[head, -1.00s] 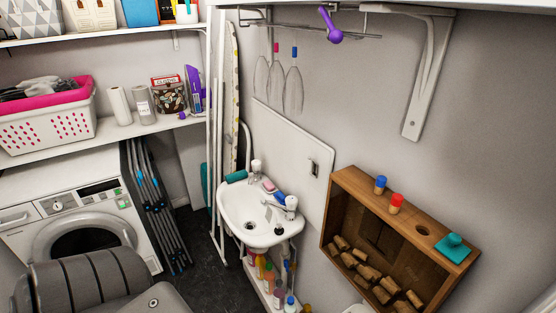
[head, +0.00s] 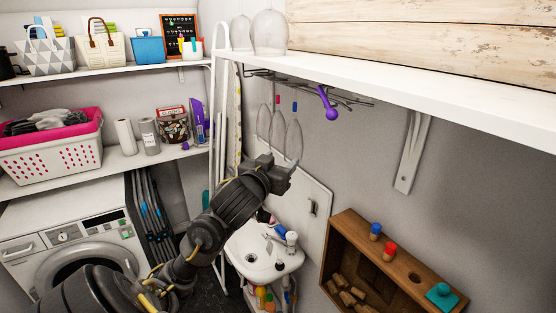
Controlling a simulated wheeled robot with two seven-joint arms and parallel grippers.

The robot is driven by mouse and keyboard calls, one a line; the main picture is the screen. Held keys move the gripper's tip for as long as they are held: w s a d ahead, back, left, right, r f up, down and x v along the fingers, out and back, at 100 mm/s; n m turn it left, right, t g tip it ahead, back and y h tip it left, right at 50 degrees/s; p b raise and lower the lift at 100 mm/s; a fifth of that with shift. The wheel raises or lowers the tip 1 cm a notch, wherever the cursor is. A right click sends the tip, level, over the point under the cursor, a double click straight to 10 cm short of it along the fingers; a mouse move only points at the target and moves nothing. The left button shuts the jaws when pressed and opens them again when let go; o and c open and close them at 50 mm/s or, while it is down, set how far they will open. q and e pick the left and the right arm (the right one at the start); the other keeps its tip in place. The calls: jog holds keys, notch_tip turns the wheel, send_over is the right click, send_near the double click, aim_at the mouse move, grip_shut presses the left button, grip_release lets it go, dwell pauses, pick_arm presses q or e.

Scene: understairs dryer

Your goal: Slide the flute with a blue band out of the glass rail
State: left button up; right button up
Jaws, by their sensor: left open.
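The flute with a blue band (head: 294,135) hangs upside down by its foot from the wire glass rail (head: 318,90) under the white shelf. Its blue band is on the stem, below the rail. A flute with a red band (head: 276,125) hangs beside it on the left, and another flute (head: 263,122) hangs further left. My left gripper (head: 290,167) is open and empty, at the lower end of the flutes in the picture. It overlaps their lower rims; I cannot tell whether it touches them. My right gripper is not in view.
A purple object (head: 328,104) hangs from the rail to the right. A wooden box (head: 345,232) and sink (head: 285,262) are below.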

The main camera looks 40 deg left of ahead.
aim_at(296, 139)
pick_arm(q)
jog(key=shift+w+d+r, duration=0.1)
jog(key=shift+w+r, duration=0.15)
jog(key=shift+r, duration=0.6)
jog(key=shift+w, duration=0.1)
jog(key=shift+w+r+t+b, duration=0.1)
jog(key=shift+w+t+b, duration=0.1)
jog(key=shift+t+b, duration=0.15)
jog(key=shift+w+b, duration=0.4)
jog(key=shift+w, duration=0.05)
jog(key=shift+w+a+f+b, duration=0.2)
jog(key=shift+w+a+b, duration=0.15)
jog(key=shift+w+b, duration=0.05)
jog(key=b+x, duration=0.1)
jog(key=x, duration=0.5)
jog(key=shift+w+a+f, duration=0.1)
jog(key=shift+w+a, duration=0.15)
jog(key=shift+a, duration=0.05)
jog(key=shift+x, duration=0.75)
